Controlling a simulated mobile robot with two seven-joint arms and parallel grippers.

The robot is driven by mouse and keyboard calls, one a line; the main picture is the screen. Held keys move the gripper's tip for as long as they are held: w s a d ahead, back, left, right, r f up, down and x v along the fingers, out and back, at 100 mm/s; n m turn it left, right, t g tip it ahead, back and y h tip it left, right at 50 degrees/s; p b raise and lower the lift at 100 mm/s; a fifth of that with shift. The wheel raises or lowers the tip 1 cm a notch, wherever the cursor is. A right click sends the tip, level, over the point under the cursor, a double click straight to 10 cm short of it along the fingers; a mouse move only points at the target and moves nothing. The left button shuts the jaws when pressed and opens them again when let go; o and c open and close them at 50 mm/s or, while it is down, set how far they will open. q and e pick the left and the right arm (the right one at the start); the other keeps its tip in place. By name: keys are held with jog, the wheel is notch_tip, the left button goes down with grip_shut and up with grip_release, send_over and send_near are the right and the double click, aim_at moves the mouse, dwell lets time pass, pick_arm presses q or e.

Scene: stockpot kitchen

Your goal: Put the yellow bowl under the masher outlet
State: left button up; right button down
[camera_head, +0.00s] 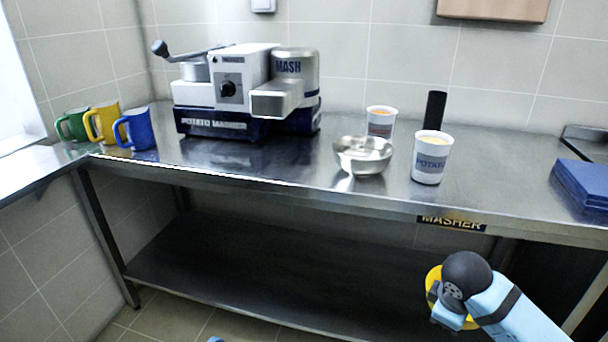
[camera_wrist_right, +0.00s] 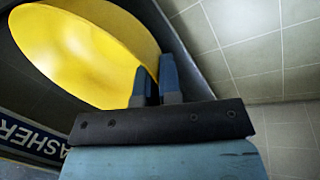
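The masher (camera_head: 230,90) is a white and dark blue machine with a crank, at the back left of the steel counter. Its outlet (camera_head: 277,100) juts out at the front, below the MASH label, with bare counter in front of it. My right gripper (camera_head: 440,306) is at the lower right, in front of and below the counter edge. It is shut on the rim of the yellow bowl (camera_head: 433,281), which my arm partly hides. In the right wrist view the yellow bowl (camera_wrist_right: 85,50) is tilted, its rim between the fingers (camera_wrist_right: 155,85).
A metal bowl (camera_head: 363,155) and two potato cups (camera_head: 432,158) (camera_head: 380,121) stand right of the masher, by a black upright object (camera_head: 435,110). Green, yellow and blue mugs (camera_head: 139,130) stand left. Blue folded items (camera_head: 582,186) lie far right. A lower shelf (camera_head: 270,265) is bare.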

jog(key=w+a+r+m, duration=0.1)
jog(key=r+m, duration=0.1)
jog(key=r, duration=0.4)
jog(key=w+r+m+g, duration=0.1)
jog(key=w+r+m, duration=0.1)
jog(key=r, duration=0.4)
jog(key=w+a+r+m+h, duration=0.1)
jog(key=r+m, duration=0.1)
jog(key=r, duration=0.4)
jog(key=shift+w+a+r+m, duration=0.2)
jog(key=shift+a+m, duration=0.1)
jog(key=shift+a, duration=0.05)
